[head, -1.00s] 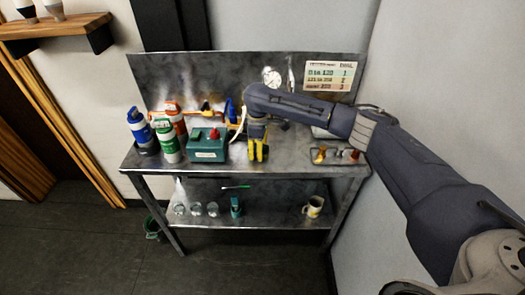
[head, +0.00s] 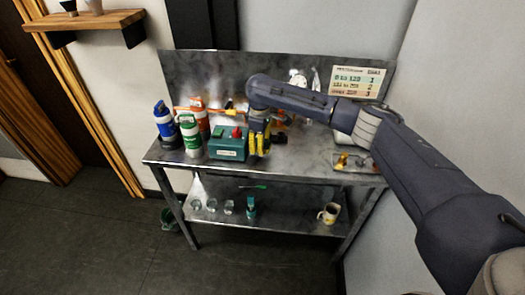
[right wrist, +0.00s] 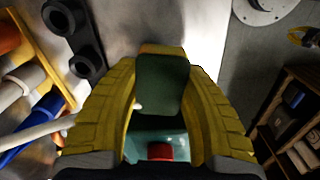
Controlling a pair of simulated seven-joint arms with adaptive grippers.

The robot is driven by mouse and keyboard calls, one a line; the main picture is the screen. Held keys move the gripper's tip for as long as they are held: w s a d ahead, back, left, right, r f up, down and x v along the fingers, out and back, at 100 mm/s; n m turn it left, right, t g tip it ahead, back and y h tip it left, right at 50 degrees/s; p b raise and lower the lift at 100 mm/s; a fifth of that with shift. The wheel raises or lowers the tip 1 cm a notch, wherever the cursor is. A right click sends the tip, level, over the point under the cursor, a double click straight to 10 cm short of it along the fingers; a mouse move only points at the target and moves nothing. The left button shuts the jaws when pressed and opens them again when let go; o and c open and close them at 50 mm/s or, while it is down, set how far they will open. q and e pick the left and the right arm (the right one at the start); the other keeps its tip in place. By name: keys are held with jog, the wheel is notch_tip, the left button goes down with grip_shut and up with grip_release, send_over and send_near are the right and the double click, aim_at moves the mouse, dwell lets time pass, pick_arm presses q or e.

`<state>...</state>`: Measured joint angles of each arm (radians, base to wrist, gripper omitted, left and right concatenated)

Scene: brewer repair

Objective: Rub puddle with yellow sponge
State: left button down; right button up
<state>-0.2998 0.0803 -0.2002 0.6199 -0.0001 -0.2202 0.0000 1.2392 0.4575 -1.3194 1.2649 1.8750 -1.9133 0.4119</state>
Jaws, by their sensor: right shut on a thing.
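My right gripper (head: 259,152) has yellow fingers and points down over the workbench top, close to the right side of the teal box. In the right wrist view its fingers are closed on the sponge (right wrist: 160,82), a block with a dark green face and a thin yellow-orange edge. The sponge is hidden in the head view. I cannot make out the puddle for certain in either view. My left gripper is not in view.
The teal box (head: 228,150) with a red knob stands beside the gripper. Blue (head: 165,124), green (head: 189,134) and orange bottles stand at the left. A tray with orange-handled pieces (head: 355,163) lies at the right. A mug (head: 328,214) and several glasses are on the lower shelf.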

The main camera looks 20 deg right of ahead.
jog(key=shift+r, duration=2.55)
